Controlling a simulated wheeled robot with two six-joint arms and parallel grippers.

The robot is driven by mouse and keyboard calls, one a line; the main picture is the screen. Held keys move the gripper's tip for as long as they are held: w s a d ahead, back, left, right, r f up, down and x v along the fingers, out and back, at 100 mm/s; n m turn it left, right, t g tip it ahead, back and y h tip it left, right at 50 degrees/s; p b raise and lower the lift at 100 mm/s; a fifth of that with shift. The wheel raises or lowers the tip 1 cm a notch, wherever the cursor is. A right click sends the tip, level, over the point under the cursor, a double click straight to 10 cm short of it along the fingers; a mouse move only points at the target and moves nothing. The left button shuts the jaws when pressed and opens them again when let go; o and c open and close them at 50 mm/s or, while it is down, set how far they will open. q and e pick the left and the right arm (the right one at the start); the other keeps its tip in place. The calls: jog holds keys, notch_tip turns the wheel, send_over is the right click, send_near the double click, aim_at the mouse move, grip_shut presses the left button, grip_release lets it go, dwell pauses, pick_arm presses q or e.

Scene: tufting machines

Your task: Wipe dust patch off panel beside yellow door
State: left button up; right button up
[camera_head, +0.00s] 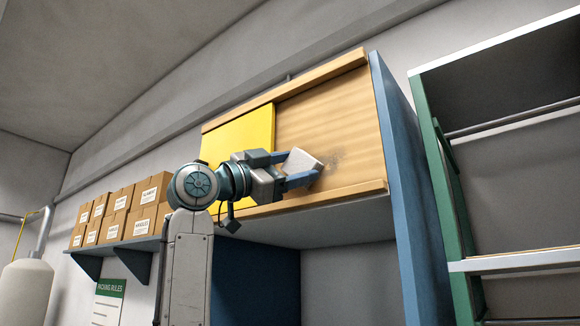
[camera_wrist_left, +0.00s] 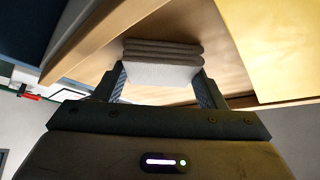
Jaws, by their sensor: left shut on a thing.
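My left gripper (camera_head: 302,172) is shut on a folded white cloth (camera_head: 300,160), in front of the wood panel of the wall cabinet. In the left wrist view the cloth (camera_wrist_left: 163,62) shows as a layered stack between the two fingers. The wood panel (camera_head: 325,105) lies to the right of the yellow door (camera_head: 235,145). I cannot tell whether the cloth touches the panel. My right gripper is not in view.
A wooden ledge (camera_head: 335,194) runs along the panel's bottom and a blue side wall (camera_head: 393,150) bounds it on the right. A green and white rack (camera_head: 446,190) stands further right. Several cardboard boxes (camera_head: 145,192) sit on a shelf at left.

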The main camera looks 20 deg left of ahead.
pick_arm(q)
jog(key=shift+d, duration=0.1)
